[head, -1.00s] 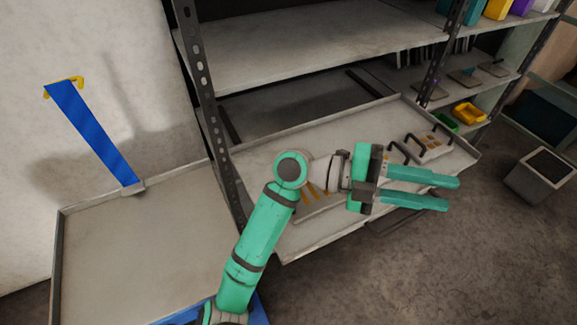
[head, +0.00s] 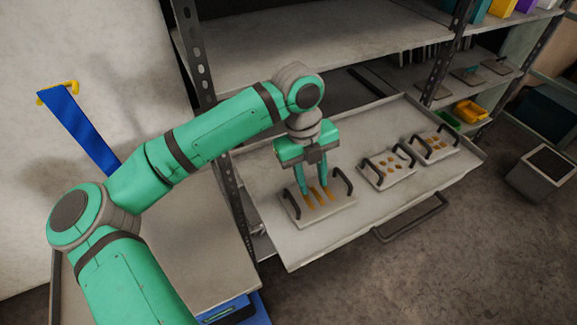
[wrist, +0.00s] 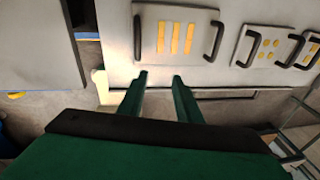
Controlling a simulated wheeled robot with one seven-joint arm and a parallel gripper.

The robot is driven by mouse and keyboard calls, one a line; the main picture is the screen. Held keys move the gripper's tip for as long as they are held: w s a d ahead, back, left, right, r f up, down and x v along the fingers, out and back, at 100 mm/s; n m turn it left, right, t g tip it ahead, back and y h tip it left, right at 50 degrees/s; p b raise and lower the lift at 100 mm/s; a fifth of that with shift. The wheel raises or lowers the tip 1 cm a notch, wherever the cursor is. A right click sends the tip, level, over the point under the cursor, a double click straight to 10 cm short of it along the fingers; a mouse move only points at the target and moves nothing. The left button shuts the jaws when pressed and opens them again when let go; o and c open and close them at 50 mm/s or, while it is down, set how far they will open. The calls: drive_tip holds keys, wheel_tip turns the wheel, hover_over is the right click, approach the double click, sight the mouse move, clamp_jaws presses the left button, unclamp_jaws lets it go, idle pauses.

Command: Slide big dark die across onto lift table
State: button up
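Three light grey dies with black handles and gold bars or spots lie on the pulled-out shelf tray (head: 300,250). None looks clearly dark. The biggest-looking die (head: 320,214), with three gold bars, is the leftmost; it also shows in the wrist view (wrist: 151,45). My gripper (head: 314,190) points down over this die between its two handles in the head view, fingers apart and empty. In the wrist view my gripper (wrist: 160,76) shows the same open gap. I cannot tell whether the fingertips touch the die. The lift table (head: 207,252), a grey top, stands left of the tray, partly hidden by my arm.
Two smaller dies (head: 387,181) (head: 433,158) lie right of the biggest. A rack post (head: 205,85) rises near the tray's left end. A shelf (head: 310,50) hangs above the tray's back. The tray's front right is bare. A grey bin (head: 545,175) stands far right.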

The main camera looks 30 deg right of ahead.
sight(292, 197)
drive_tip(key=w+a+n+t+y, duration=0.1)
drive_tip(key=w+a+y, duration=0.1)
drive_tip(key=w+a, duration=0.15)
wheel_tip(292, 197, down, 11)
drive_tip(key=shift+w+d+f, duration=0.1)
drive_tip(key=shift+f, duration=0.05)
idle(0.3)
drive_tip(key=shift+c, duration=0.3)
drive_tip(key=shift+w, duration=0.15)
clamp_jaws()
